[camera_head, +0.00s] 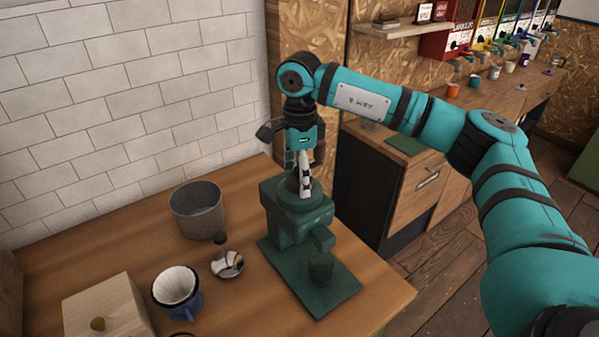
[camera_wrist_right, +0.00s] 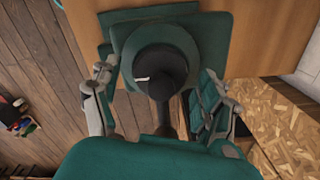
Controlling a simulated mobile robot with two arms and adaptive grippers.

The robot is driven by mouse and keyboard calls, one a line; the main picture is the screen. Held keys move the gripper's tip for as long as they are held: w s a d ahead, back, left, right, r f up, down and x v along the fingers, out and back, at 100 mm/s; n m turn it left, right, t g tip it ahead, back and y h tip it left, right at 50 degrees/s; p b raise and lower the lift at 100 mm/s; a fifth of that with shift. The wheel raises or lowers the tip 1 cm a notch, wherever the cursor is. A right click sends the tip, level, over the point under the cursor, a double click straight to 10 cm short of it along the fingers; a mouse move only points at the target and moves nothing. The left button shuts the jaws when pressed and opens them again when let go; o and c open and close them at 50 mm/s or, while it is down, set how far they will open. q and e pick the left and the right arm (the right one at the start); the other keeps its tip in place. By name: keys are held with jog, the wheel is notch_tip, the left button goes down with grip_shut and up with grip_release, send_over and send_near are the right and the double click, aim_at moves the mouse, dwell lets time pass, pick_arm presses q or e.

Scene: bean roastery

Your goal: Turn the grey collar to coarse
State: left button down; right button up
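The dark green grinder (camera_head: 290,228) stands upright on the wooden counter. Its dark grey collar (camera_head: 290,201) is the round part on top, partly covered by my right gripper (camera_head: 305,187) in the head view. The collar (camera_wrist_right: 142,56) shows from above in the right wrist view, with a short white mark on its left part. My right gripper (camera_wrist_right: 155,78) points down over it, open, with one finger on each side of the collar. Gaps show between the fingers and the collar. I cannot tell the finger height exactly. My left gripper is not in view.
Left of the grinder on the counter (camera_head: 235,310) are a grey pot (camera_head: 198,212), a small shiny dish (camera_head: 227,264), a blue dripper with a white filter (camera_head: 176,287) and a wooden box (camera_head: 105,308). A tiled wall (camera_head: 130,90) stands behind.

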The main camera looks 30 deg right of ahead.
jog(key=c, duration=1)
jog(key=shift+f+n+b, duration=0.1)
jog(key=shift+n+b, duration=0.6)
jog(key=shift+n, duration=0.3)
jog(key=n+b, duration=0.1)
jog(key=n, duration=0.2)
jog(key=shift+n+b, duration=0.3)
jog(key=n+b, duration=0.1)
jog(key=n, duration=0.2)
jog(key=shift+r+n, duration=0.2)
jog(key=shift+n, duration=1.5)
jog(key=o, duration=1.2)
jog(key=shift+b, duration=0.3)
